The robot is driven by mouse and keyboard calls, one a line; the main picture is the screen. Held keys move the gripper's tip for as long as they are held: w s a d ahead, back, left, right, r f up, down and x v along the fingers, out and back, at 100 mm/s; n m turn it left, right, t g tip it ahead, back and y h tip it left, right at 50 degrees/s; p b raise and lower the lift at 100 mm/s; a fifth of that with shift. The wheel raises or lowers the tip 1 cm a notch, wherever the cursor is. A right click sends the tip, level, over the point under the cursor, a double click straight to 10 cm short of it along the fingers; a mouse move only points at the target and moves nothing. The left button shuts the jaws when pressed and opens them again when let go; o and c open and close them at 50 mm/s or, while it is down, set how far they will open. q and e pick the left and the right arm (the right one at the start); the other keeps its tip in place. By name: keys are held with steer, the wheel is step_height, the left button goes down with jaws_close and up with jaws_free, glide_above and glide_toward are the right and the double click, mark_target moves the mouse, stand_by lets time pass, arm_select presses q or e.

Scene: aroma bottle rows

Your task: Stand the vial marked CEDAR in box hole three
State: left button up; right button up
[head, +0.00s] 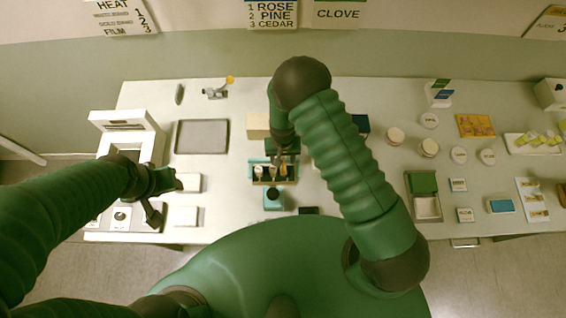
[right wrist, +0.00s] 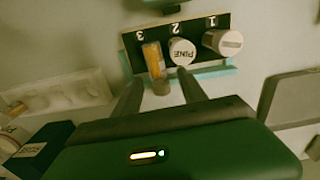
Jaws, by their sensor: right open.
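The small box (head: 256,182) holds a row of vials near the table's front. In the right wrist view its dark panel (right wrist: 135,43) carries the numbers 1, 2 and 3, upside down. An orange vial (right wrist: 154,60) is at number 3 and looks slanted; its name cannot be read, nor whether it is fully seated. A vial capped PINE (right wrist: 182,51) is at 2, and a white-capped vial (right wrist: 229,42) is at 1. My right gripper (right wrist: 159,80) is open, its fingers either side of the orange vial's near end. My left gripper (head: 168,198) is open and empty at the left.
A wall sign (head: 271,15) lists 1 ROSE, 2 PINE, 3 CEDAR. A grey tray (head: 202,136) lies left of the box. A teal block with a dark top (head: 273,198) stands in front of it. Jars and a green-lidded box (head: 423,183) are at the right.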

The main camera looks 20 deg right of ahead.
steer(key=shift+w, duration=0.1)
steer(key=c, duration=0.4)
jaws_close()
step_height(320, 180, up, 10)
steer(key=b, duration=0.2)
